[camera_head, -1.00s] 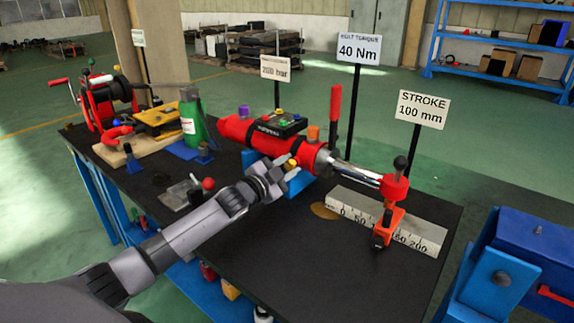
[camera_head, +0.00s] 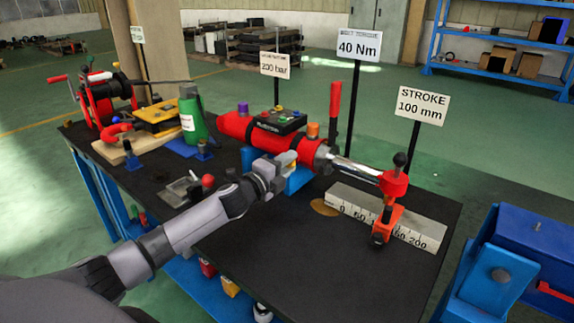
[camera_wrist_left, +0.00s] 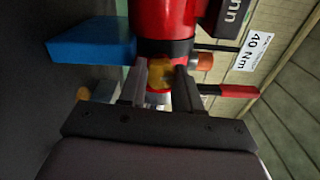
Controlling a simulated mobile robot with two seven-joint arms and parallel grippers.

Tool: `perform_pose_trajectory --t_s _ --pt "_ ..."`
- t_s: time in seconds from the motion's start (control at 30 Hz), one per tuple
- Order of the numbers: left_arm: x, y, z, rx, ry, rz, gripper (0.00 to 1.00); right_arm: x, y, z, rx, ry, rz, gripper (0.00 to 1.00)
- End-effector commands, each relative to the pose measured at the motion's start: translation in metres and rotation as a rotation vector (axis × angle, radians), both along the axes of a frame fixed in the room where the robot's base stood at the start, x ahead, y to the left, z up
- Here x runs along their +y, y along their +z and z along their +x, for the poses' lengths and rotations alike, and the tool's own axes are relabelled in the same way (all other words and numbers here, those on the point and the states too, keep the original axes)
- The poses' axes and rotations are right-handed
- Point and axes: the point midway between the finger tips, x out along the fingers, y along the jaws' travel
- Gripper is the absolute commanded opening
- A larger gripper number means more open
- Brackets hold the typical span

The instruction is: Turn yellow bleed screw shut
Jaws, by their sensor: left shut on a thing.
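The yellow bleed screw (camera_wrist_left: 159,73) sits at the dark-collared end of the red hydraulic cylinder (camera_wrist_left: 163,22) in the left wrist view. My left gripper (camera_wrist_left: 160,80) is shut on it, one finger on each side. In the head view the gripper (camera_head: 284,168) reaches the near side of the cylinder (camera_head: 236,128) from the left. There only a small bit of the yellow screw (camera_head: 291,158) shows beside the fingers. How far the screw is threaded in cannot be told. My right gripper is not in view.
A blue support (camera_head: 298,181) stands under the cylinder. A white scale block (camera_head: 420,231) and an orange clamp (camera_head: 384,229) stand to the right. A brown puddle (camera_head: 324,208) lies on the black bench top (camera_head: 300,262). A green bottle (camera_head: 193,120) stands left. The front of the bench is clear.

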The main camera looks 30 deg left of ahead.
Motion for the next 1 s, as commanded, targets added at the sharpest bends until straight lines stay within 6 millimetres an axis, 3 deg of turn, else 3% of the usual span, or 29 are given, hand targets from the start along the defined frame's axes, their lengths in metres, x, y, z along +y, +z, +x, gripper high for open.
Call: perform_pose_trajectory --t_s 0.33,0.87,0.9,0.97,1.0 --pt "-0.0001 -0.0011 -0.0002 -0.010 -0.001 0.143 0.02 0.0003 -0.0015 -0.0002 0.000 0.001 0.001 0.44" --pt "-0.0001 -0.0013 -0.0002 -0.011 -0.001 0.170 0.02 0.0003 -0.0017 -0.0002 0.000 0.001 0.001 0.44" --pt "-0.0001 -0.0013 -0.0002 -0.011 -0.001 0.170 0.36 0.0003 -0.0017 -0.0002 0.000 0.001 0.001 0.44" --pt "-0.0001 -0.0013 -0.0002 -0.011 -0.001 0.169 0.56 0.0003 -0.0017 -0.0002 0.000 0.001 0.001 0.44" --pt "0.0000 -0.0014 -0.0002 -0.011 -0.001 0.169 0.58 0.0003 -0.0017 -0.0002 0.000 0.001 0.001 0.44"
